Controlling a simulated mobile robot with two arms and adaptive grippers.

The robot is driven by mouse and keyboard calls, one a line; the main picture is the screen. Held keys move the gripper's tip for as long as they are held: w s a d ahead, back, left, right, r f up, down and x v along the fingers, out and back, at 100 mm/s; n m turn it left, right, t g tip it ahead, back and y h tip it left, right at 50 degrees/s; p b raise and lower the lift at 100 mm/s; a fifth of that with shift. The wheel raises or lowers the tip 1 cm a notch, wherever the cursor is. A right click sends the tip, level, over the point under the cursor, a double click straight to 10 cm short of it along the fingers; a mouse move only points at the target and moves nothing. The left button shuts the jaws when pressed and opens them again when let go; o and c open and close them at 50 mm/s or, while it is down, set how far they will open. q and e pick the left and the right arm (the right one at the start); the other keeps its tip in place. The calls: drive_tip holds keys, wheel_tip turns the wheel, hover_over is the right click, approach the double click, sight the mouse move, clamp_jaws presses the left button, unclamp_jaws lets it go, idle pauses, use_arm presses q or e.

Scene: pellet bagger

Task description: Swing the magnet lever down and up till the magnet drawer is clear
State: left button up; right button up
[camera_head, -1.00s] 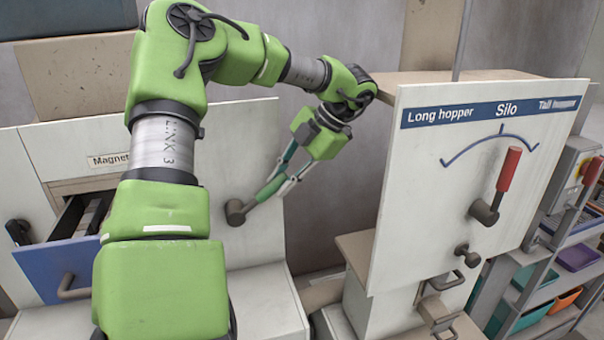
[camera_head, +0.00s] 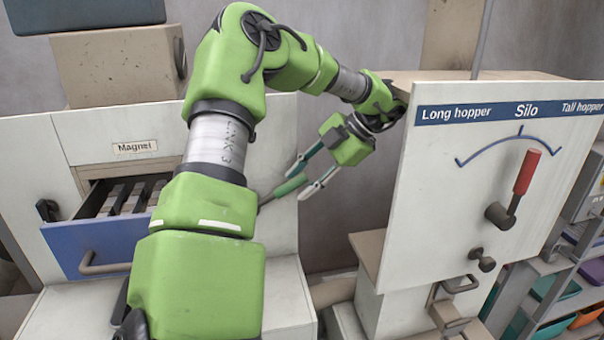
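The magnet lever (camera_head: 289,188) has a green grip and points up and right from the front of the white magnet housing. Its pivot is partly hidden behind my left arm. My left gripper (camera_head: 297,184) is open, its fingers apart on either side of the grip's outer end; I cannot tell whether they touch it. The magnet drawer (camera_head: 88,247), with a blue front, stands pulled out under the "Magnet" label (camera_head: 135,147). Grey bars with dark gaps show inside it; I cannot tell if anything clings to them. My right gripper is out of view.
A white silo panel (camera_head: 430,200) with a red-gripped lever (camera_head: 525,172) stands to the right, close to my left wrist. Its red lever leans right of the scale's middle. A shelf with coloured trays (camera_head: 587,317) is at far right. A cardboard-coloured box (camera_head: 115,68) sits on the housing.

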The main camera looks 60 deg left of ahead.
use_arm(q)
drive_tip(key=v, duration=1.2)
